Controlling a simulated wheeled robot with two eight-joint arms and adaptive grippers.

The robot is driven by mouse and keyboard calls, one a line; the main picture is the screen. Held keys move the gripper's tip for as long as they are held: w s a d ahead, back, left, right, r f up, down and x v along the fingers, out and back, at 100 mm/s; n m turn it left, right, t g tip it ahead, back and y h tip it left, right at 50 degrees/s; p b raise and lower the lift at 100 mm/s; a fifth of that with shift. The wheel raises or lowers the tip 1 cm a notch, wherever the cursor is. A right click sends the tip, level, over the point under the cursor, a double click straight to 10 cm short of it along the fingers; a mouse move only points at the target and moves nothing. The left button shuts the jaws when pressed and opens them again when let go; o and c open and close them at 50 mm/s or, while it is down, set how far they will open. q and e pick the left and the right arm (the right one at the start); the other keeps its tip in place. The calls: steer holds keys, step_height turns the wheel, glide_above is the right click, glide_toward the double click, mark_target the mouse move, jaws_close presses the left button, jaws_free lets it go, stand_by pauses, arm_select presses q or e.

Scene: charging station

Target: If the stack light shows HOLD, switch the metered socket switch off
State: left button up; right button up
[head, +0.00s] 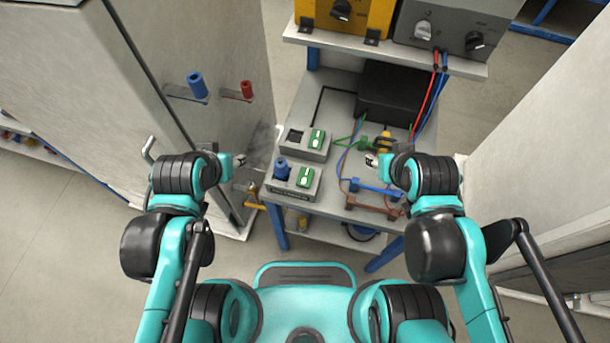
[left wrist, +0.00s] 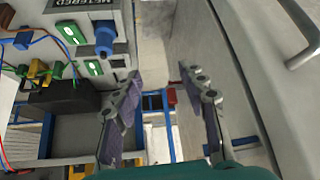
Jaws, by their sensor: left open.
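The metered socket box (head: 275,188) sits at the left front corner of the bench, with a blue plug (head: 282,168) in it and a green rocker switch (head: 305,176). In the left wrist view its METERED label (left wrist: 85,4), blue plug (left wrist: 104,38) and green switch (left wrist: 70,32) show at upper left. I cannot tell the switch's position. My left gripper (head: 240,162) is open and empty, left of the box and apart from it; its fingers also show in the left wrist view (left wrist: 160,78). My right gripper (head: 371,159) is over the bench's right part; its jaw state is unclear. I see no stack light.
A second socket box (head: 318,153) with a green switch and empty socket stands behind. A black box (head: 395,92), cables and blue and brown blocks crowd the right side. A grey cabinet (head: 190,50) with blue and red pegs stands close on the left.

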arm_select(q)
steer(key=shift+w+d+r, duration=0.1)
steer(key=shift+d+r, duration=0.1)
steer(key=shift+d, duration=0.05)
steer(key=c, duration=0.5)
steer(key=w+d+g+p, duration=0.1)
steer(key=d, duration=0.1)
steer(key=w+d+r+m+g+p, duration=0.1)
steer(key=d, duration=0.2)
steer(key=w+d+g+p, duration=0.1)
steer(key=d+g, duration=0.1)
steer(key=shift+d+r+h, duration=0.15)
steer(key=shift+r+h, duration=0.25)
jaws_close()
steer(key=d+f+m+g+p, duration=0.1)
steer(key=d+g, duration=0.1)
steer(key=d, duration=0.2)
steer(key=w+d+f+m+g+y+p, duration=0.1)
steer(key=d+g+p, duration=0.1)
steer(key=d, duration=0.3)
steer(key=shift+d+g, duration=0.25)
steer(key=shift+g, duration=0.05)
steer(key=shift+f, duration=0.1)
